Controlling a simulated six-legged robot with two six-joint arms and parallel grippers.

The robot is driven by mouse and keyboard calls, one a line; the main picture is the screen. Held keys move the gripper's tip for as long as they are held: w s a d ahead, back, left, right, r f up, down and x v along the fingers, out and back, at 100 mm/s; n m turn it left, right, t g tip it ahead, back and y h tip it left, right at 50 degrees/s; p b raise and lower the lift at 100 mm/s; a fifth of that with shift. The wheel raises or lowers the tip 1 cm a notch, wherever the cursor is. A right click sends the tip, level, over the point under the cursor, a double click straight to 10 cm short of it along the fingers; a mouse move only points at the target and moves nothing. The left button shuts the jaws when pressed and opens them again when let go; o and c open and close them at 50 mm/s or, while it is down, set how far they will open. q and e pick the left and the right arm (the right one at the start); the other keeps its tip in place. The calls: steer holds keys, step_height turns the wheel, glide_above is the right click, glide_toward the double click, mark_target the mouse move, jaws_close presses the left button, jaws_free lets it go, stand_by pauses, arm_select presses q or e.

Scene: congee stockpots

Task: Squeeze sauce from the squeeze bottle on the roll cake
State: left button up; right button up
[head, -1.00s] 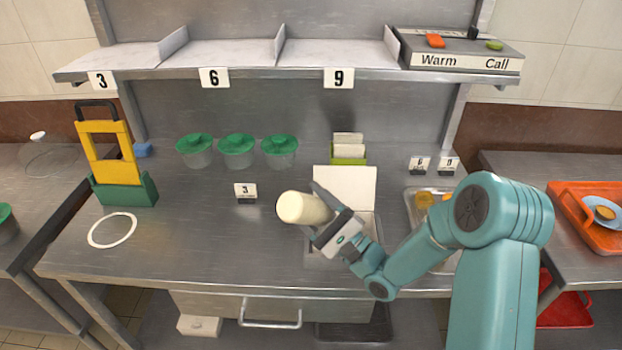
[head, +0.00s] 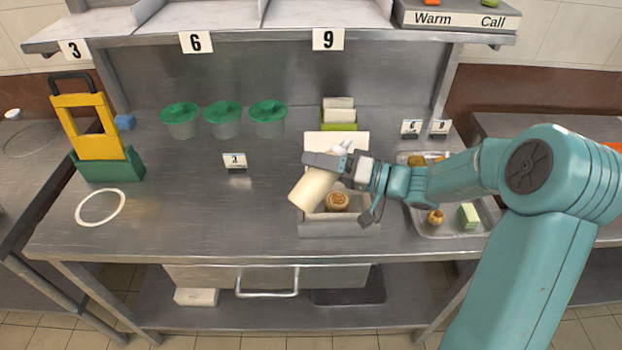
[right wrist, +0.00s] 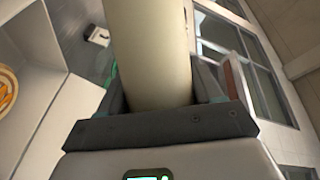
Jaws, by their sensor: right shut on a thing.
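The cream squeeze bottle (head: 312,190) is in my right gripper (head: 328,163), tilted, with its wide end toward the lower left. A small white tip shows past the gripper at the upper right. In the right wrist view the bottle (right wrist: 155,50) stands between the fingers (right wrist: 162,100). The roll cake (head: 337,201), round and brown with a spiral, sits in an open box (head: 340,229) just right of and below the bottle. In the right wrist view the cake (right wrist: 6,90) is cut off at the left edge. No sauce is visible on it. My left gripper is out of view.
A tray (head: 462,232) with small foods lies right of the box. Three green-lidded containers (head: 223,116) stand at the back left. A yellow-green stand (head: 100,140) and white ring (head: 100,207) are at the left.

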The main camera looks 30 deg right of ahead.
steer(key=shift+w+d+n+h+b, duration=0.15)
steer(key=shift+d+n+h+b, duration=0.35)
steer(key=shift+n, duration=0.3)
steer(key=d+r+n+h+p, duration=0.1)
steer(key=r+n+p, duration=0.1)
steer(key=r+p, duration=0.2)
steer(key=d+r+n+g+h+p, duration=0.1)
steer(key=r+n+p, duration=0.1)
steer(key=r+p, duration=0.2)
steer(key=d+r+n+h+p, duration=0.1)
steer(key=r+n+p, duration=0.1)
steer(key=r+p, duration=0.2)
steer(key=shift+w+r+g+h+p, duration=0.25)
steer(key=shift+w+g+h+p, duration=0.15)
steer(key=shift+p, duration=0.5)
arm_select(q)
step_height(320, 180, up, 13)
steer(key=shift+p, duration=0.4)
arm_select(e)
steer(key=shift+w+d+r+n+h, duration=0.15)
steer(key=shift+d+r+n+h, duration=0.1)
steer(key=shift+r+n+h, duration=0.35)
